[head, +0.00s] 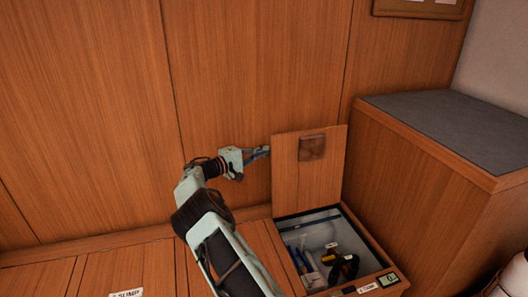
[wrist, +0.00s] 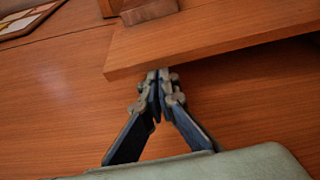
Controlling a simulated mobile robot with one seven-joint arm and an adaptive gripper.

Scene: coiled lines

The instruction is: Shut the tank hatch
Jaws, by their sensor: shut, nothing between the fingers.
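The tank hatch (head: 293,182) is a wooden lid standing upright, open, at the back edge of its opening, with a dark square patch (head: 312,148) near its top. The hatch also shows in the wrist view (wrist: 215,40), as a board edge just beyond the fingertips. My gripper (head: 266,150) is at the hatch's upper left edge, fingers together and empty. In the wrist view my gripper (wrist: 158,78) has its tips close to the board's edge; I cannot tell whether they touch it. The tank opening (head: 335,213) below shows its contents.
Inside the opening lie blue-handled tools (head: 300,258) and a black and yellow item (head: 343,265). A small display (head: 389,280) sits on the front right rim. A wooden cabinet with a grey top (head: 450,120) stands close on the right. Wood panelling (head: 90,110) rises behind.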

